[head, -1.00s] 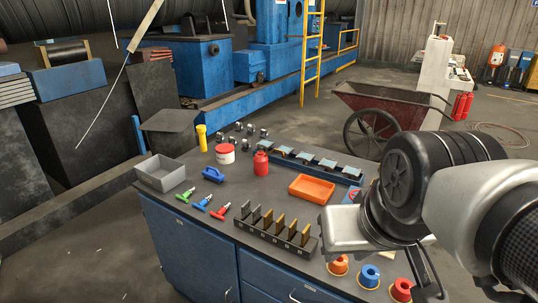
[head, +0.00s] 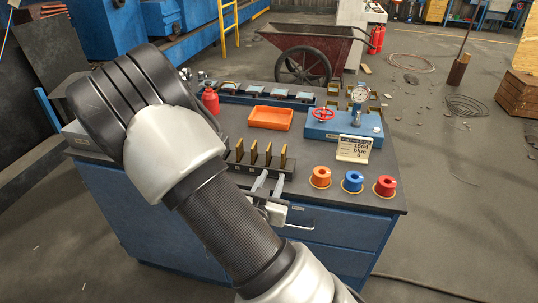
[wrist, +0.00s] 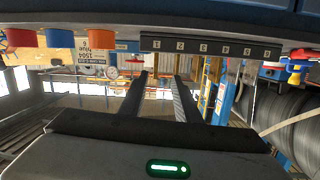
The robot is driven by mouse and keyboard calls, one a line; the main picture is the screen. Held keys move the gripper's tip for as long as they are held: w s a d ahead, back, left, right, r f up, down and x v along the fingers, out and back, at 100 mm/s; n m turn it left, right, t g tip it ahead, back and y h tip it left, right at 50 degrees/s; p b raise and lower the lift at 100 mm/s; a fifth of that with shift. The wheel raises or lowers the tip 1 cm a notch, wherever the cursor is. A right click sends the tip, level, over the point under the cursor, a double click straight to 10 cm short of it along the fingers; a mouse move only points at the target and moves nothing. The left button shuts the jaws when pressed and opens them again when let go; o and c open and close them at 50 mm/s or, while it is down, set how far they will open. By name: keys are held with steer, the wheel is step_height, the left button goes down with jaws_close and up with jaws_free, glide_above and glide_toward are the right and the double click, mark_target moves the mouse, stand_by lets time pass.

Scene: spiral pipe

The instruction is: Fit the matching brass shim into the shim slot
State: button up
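Several upright brass shims (head: 268,155) stand in a dark numbered rack (head: 288,169) near the bench's front edge. In the wrist view the rack (wrist: 210,47) appears upside down, with shims (wrist: 197,75) hanging below its number strip. My gripper (head: 270,181) is in front of the rack, its two grey fingers pointing at it. In the wrist view the gripper (wrist: 160,78) has a clear gap between its fingers and holds nothing. My arm hides the left end of the rack. I cannot make out which opening is the shim slot.
A blue gauge block (head: 340,126) with a red handwheel stands behind a card (head: 353,148) reading 1504 and blue. An orange tray (head: 270,118) and red bottle (head: 210,100) sit behind the rack.

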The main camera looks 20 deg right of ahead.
mark_target(282, 154)
steer(key=shift+n+t+h, duration=0.4)
steer(key=shift+n+t, duration=0.2)
steer(key=shift+t, duration=0.3)
steer(key=b+x, duration=0.3)
steer(key=x, duration=0.1)
steer(key=b+x, duration=0.4)
steer(key=r+b+x, duration=0.1)
steer(key=b+x, duration=0.2)
steer(key=x, duration=0.1)
steer(key=shift+s+d+b, duration=0.3)
steer(key=shift+d, duration=0.05)
steer(key=b+x, duration=0.1)
steer(key=x, duration=0.4)
steer(key=shift+d, duration=0.2)
steer(key=shift+r, duration=0.1)
jaws_close()
